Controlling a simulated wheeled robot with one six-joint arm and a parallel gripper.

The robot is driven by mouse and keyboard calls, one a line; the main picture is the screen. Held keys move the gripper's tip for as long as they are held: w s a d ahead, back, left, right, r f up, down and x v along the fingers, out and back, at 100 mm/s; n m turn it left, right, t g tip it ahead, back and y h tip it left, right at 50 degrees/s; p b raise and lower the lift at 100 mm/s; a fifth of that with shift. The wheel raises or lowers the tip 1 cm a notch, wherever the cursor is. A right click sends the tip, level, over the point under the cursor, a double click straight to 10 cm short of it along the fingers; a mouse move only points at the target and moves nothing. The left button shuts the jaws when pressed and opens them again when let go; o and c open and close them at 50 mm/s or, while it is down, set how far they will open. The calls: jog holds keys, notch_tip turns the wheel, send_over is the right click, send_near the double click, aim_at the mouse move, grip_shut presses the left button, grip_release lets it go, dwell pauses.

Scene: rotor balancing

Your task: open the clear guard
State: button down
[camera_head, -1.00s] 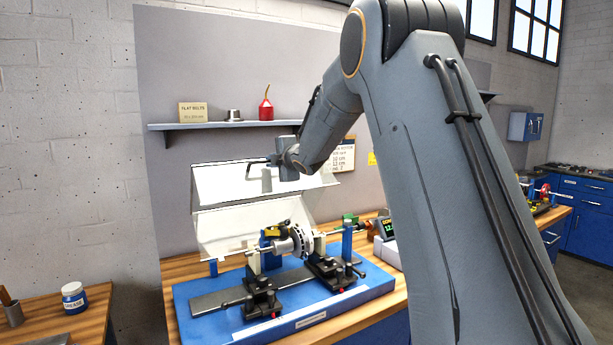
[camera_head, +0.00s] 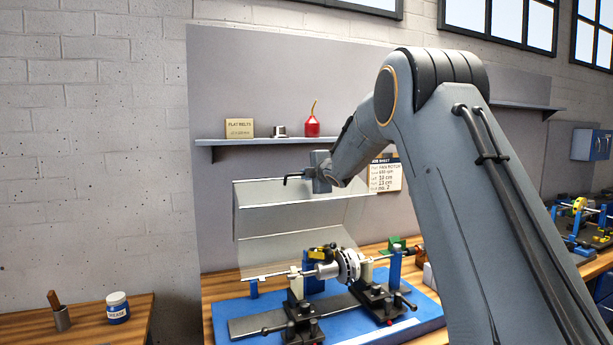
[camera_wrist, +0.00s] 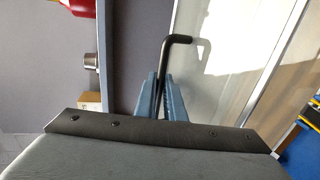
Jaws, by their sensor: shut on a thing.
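The clear guard (camera_head: 285,225) is a see-through bent panel standing raised and tilted behind the rotor (camera_head: 345,265), which sits uncovered on its blue-based balancing stand (camera_head: 240,308). My gripper (camera_head: 306,175) is at the guard's upper part. In the wrist view, its blue fingers (camera_wrist: 162,92) are shut on a thin black rod (camera_wrist: 165,62) whose end bends right. The rod (camera_head: 291,178) points left in the head view. I cannot tell whether it is fixed to the guard. The guard's pale pane (camera_wrist: 235,60) and frame run just right of the fingers.
A wall shelf (camera_head: 350,138) with a red oil can (camera_head: 312,124), a metal cup (camera_head: 279,131) and a flat belts box (camera_head: 239,128) is close above my gripper. A side bench (camera_head: 85,325) at left holds a grease jar (camera_head: 118,307).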

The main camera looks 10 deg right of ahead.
jog(key=c, duration=2.1)
grip_release()
jog(key=shift+a, duration=0.3)
jog(key=shift+d, duration=0.3)
jog(key=shift+b+v, duration=1.4)
jog(key=shift+v, duration=2.5)
jog(key=shift+a, duration=0.1)
